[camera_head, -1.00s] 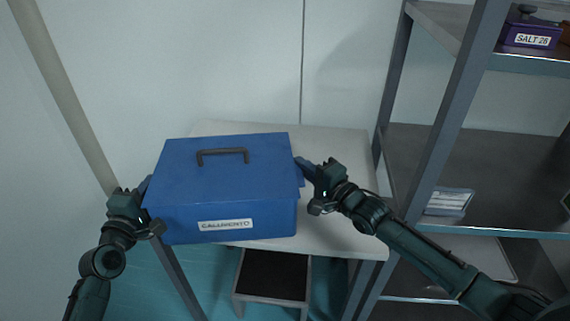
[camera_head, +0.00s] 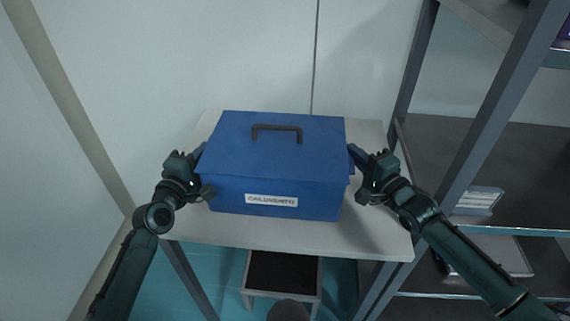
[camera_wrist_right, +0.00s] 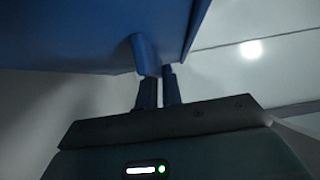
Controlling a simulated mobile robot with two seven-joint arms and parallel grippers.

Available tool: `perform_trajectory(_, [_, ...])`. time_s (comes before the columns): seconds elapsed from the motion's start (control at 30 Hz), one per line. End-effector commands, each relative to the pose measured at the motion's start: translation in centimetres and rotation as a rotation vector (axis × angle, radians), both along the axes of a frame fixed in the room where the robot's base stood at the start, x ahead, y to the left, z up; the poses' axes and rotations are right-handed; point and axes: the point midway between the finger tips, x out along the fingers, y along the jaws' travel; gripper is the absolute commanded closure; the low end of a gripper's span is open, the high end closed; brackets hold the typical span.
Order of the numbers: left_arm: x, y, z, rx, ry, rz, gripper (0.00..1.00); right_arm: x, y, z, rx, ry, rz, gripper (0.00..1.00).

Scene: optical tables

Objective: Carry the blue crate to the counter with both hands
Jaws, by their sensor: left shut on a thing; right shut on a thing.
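The blue crate (camera_head: 270,155) is a lidded box with a dark handle on top and a white label on its front. It is level, over the middle of the pale counter (camera_head: 300,235); I cannot tell if its base touches the top. My left gripper (camera_head: 202,160) is at the crate's left side, shut on it. My right gripper (camera_head: 356,160) is shut on the handle at its right side. In the right wrist view, the right gripper's fingers (camera_wrist_right: 160,82) close on a blue tab (camera_wrist_right: 146,55) below the crate's rim.
A metal shelf rack (camera_head: 480,150) stands close on the right, its post near my right arm. A wall (camera_head: 260,60) is behind the counter. A low step stool (camera_head: 283,275) stands under the counter. Bare counter shows in front of the crate and to its right.

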Motion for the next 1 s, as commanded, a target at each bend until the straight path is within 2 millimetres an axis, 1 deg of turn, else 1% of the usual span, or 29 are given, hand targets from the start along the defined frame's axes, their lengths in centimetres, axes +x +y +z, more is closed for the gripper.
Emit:
perform_trajectory(0.03, [0.1, 0.1, 0.3, -0.001, -0.006, 0.003, 1.00, 0.1, -0.1, 0.3, 0.001, -0.006, -0.002, 1.00])
perform_trajectory(0.5, [0.1, 0.1, 0.0, -0.001, -0.006, 0.003, 1.00, 0.1, -0.1, 0.1, 0.001, -0.006, -0.002, 1.00])
perform_trajectory(0.67, [0.1, 0.1, -0.5, -0.001, -0.006, 0.003, 1.00, 0.1, -0.1, -0.4, 0.001, -0.006, -0.002, 1.00])
perform_trajectory(1.0, [0.1, 0.1, -2.4, -0.001, -0.006, 0.003, 1.00, 0.1, -0.1, -2.4, 0.001, -0.006, -0.002, 1.00])
